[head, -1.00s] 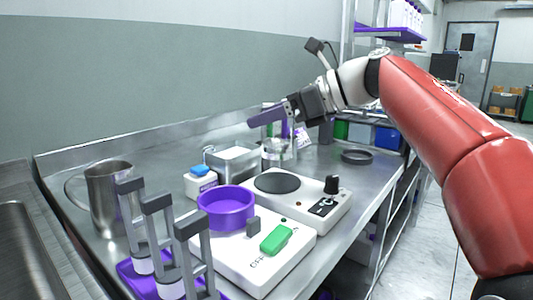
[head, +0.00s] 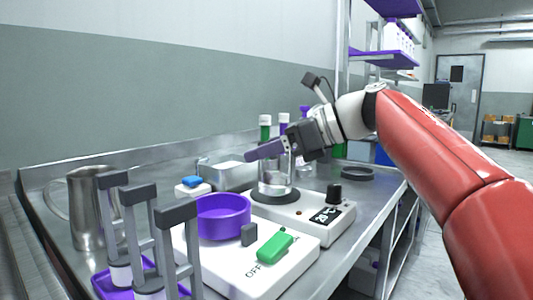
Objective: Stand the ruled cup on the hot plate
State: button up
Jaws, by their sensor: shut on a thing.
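The ruled cup (head: 273,184) is a clear glass beaker. It is upright over the black round plate of the white hot plate (head: 312,212), towards its back part. Its base looks to be on or just above the black plate; I cannot tell whether it touches. My gripper (head: 268,150) is shut on the cup near its rim, with the purple finger reaching across it from the right. The hot plate has a black knob and a small dark display at its right front.
A white device (head: 262,262) with a purple ring (head: 223,215) and green switch stands in front of the hot plate. A metal jug (head: 92,210) and purple-based rack (head: 150,285) are at left. A metal tray (head: 228,175) is behind, a dark ring (head: 357,174) at right.

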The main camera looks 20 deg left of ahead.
jog(key=o, duration=1.1)
jog(key=shift+f, duration=0.15)
jog(key=shift+o, duration=0.2)
jog(key=shift+r, duration=0.25)
jog(key=p+v, duration=0.2)
jog(key=v, duration=1)
jog(key=shift+p, duration=0.4)
jog(key=shift+d+f, duration=0.1)
jog(key=shift+f, duration=0.05)
